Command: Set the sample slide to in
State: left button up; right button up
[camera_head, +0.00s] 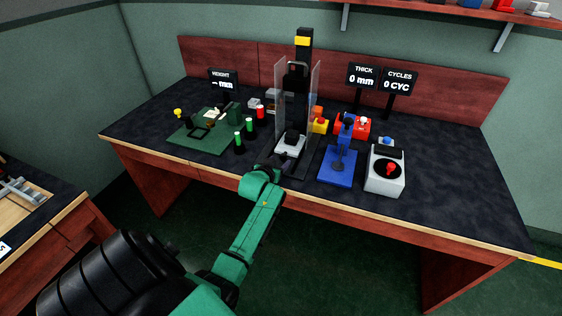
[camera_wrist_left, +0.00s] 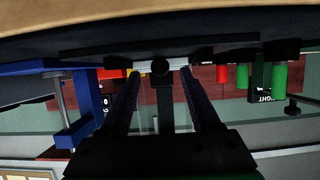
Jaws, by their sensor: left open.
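The tall black press (camera_head: 302,75) with clear side guards stands at the middle of the bench. At its foot is a light grey plate (camera_head: 289,150) with a dark block on it, which looks like the sample slide. I cannot tell its exact position. My left gripper (camera_head: 277,170) is at the bench's front edge, just in front of the press. In the left wrist view, which looks upside down, its two fingers (camera_wrist_left: 160,100) are apart with nothing gripped. A dark round knob (camera_wrist_left: 160,68) on a bar shows between and beyond them. My right gripper is not seen.
Right of the press stand a blue hand press (camera_head: 338,168) and a white box with a red knob (camera_head: 386,180). Left are green and red cylinders (camera_head: 239,141) and a green board (camera_head: 190,141). Displays (camera_head: 363,77) stand behind.

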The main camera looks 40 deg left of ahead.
aim_at(283, 158)
pick_arm(q)
jog(key=shift+x, duration=1.5)
grip_shut()
